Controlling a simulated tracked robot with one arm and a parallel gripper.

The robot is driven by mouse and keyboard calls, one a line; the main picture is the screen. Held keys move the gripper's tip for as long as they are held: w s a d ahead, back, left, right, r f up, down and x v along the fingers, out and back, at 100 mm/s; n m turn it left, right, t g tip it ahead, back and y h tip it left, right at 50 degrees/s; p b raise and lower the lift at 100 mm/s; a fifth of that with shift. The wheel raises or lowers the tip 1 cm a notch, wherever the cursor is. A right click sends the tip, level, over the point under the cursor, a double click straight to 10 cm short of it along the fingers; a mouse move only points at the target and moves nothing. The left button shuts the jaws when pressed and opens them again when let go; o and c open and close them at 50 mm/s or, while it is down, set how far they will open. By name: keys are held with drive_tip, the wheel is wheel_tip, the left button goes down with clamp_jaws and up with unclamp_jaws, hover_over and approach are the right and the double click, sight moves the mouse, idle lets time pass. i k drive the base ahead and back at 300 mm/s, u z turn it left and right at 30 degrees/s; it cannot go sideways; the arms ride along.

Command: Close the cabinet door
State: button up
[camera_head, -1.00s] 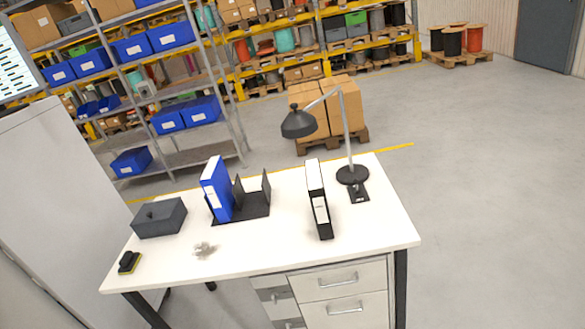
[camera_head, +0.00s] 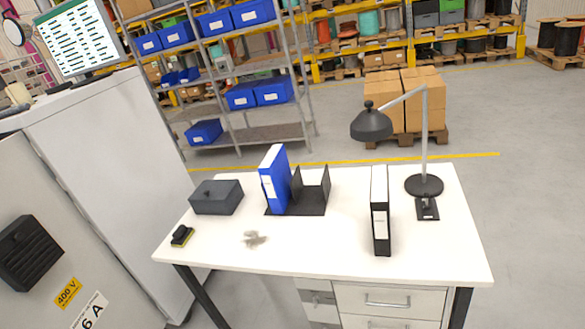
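A tall light grey cabinet (camera_head: 115,160) stands at the left of the desk. A grey panel (camera_head: 45,235) stands in front of it at the left edge, with a black box-like part (camera_head: 28,252), a yellow 400 V label (camera_head: 67,294) and a white label ending in 6 A (camera_head: 90,312). I cannot tell which of these surfaces is the cabinet door, or how far it is open. My gripper is not in view.
A white desk (camera_head: 320,250) fills the middle, with a blue binder (camera_head: 272,180), a black binder (camera_head: 380,215), a dark box (camera_head: 216,197) and a lamp (camera_head: 424,140). Its drawers (camera_head: 390,300) look shut. A monitor (camera_head: 80,40) stands at upper left. Open floor lies at right.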

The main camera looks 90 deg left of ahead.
sight(88, 288)
drive_tip(key=u, duration=1.15)
drive_tip(key=i, duration=0.1)
drive_tip(key=z, duration=2.65)
drive_tip(key=k, duration=0.5)
drive_tip(key=u, duration=5.65)
